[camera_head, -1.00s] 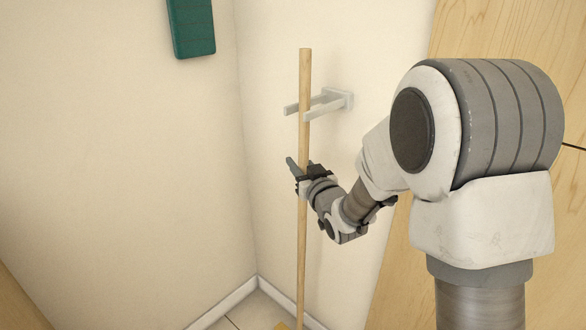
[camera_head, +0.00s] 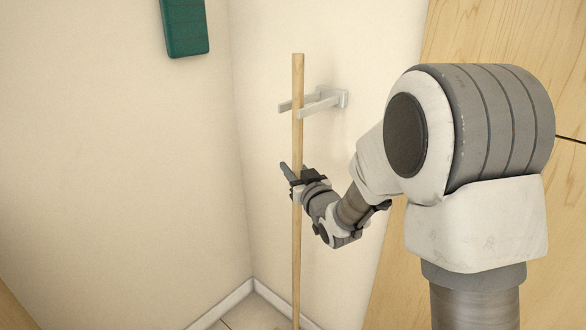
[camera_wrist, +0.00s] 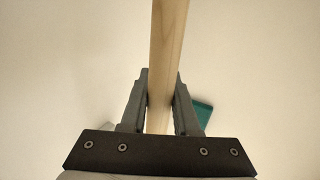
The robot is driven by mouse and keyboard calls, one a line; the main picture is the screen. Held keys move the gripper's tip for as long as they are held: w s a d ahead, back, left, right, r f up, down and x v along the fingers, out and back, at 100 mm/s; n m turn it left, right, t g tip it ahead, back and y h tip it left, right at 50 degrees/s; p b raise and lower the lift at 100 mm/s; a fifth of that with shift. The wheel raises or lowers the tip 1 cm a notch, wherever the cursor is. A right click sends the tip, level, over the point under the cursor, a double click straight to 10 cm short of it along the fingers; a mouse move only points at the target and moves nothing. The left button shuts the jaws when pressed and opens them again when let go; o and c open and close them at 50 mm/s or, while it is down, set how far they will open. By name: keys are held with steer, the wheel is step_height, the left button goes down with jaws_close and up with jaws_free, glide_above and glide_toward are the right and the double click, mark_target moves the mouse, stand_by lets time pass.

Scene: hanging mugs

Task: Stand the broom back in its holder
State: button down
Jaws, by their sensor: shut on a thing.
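The broom's wooden handle (camera_head: 297,235) stands about upright in the head view; its lower end and head are out of frame. My gripper (camera_head: 290,180) is shut on the handle below the holder. In the wrist view the handle (camera_wrist: 166,60) runs between the two fingers (camera_wrist: 161,100). The white two-pronged holder (camera_head: 325,101) is fixed to the wall.
A green wall-mounted thing (camera_head: 185,27) hangs at the upper left and also shows in the wrist view (camera_wrist: 202,112). A wooden panel (camera_head: 480,35) stands at the right. A white skirting board (camera_head: 232,300) runs along the corner.

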steer(key=shift+f, duration=0.1)
steer(key=shift+f, duration=0.25)
steer(key=shift+c, duration=1.3)
jaws_free()
steer(key=shift+f, duration=0.1)
steer(key=shift+s, duration=0.1)
